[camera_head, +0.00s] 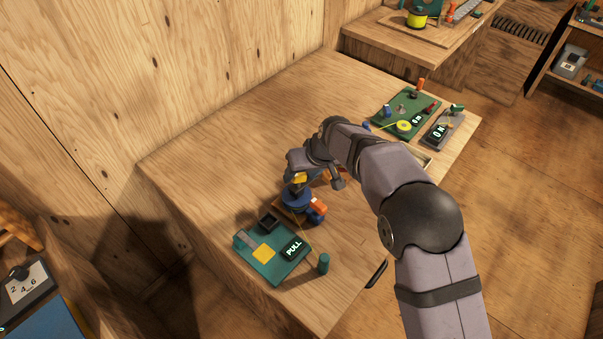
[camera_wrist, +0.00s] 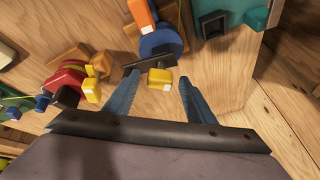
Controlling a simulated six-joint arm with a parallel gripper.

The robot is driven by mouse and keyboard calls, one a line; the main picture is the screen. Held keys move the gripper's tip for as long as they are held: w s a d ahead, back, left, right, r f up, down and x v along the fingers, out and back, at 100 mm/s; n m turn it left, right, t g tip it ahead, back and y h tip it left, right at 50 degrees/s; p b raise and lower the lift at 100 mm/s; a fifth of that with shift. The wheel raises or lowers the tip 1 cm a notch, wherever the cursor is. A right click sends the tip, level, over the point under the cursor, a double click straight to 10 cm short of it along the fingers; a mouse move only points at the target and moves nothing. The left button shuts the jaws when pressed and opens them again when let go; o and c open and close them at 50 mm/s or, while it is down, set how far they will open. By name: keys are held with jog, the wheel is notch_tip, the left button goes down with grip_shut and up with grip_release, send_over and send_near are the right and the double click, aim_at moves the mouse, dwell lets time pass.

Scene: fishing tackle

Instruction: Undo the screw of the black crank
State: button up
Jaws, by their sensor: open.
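The black crank (camera_wrist: 135,64) is a dark bar in front of a blue reel (camera_wrist: 160,42) in the wrist view. A yellow block (camera_wrist: 160,78) with a pale face sits by the crank's right part. I cannot tell whether this block is the screw. My gripper (camera_wrist: 159,80) is open, with one blue-grey finger on each side of the yellow block, apparently not touching it. In the head view my gripper (camera_head: 300,176) is over the blue reel (camera_head: 294,202), which stands on the table. My wrist hides the crank there.
An orange block (camera_head: 317,206) sticks out beside the reel. A green board (camera_head: 270,272) with a PULL label lies in front. In the wrist view, a red reel (camera_wrist: 68,78) with yellow knobs stands at left. The table (camera_head: 240,130) is clear toward the back wall.

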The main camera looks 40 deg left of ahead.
jog(key=b+v, duration=0.2)
jog(key=v, duration=0.5)
jog(key=shift+b, duration=0.35)
jog(key=shift+r, duration=0.15)
jog(key=w+d+m+h, duration=0.1)
jog(key=w+d+m, duration=0.2)
jog(key=d, duration=1)
jog(key=w+d+m+h, duration=0.2)
jog(key=w+d, duration=0.1)
jog(key=d, duration=1)
jog(key=s+d+f+m, duration=0.1)
jog(key=s+d+m, duration=0.1)
jog(key=s+d, duration=0.3)
jog(key=s+d+f+m+h, duration=0.1)
jog(key=s+d+f+m, duration=0.1)
jog(key=s+d, duration=0.4)
jog(key=s+d+f+m+h, duration=0.1)
jog(key=s+d, duration=0.4)
jog(key=d, duration=0.9)
jog(key=shift+s+f+m+g, duration=0.35)
jog(key=shift+f+m, duration=0.25)
jog(key=shift+m, duration=0.3)
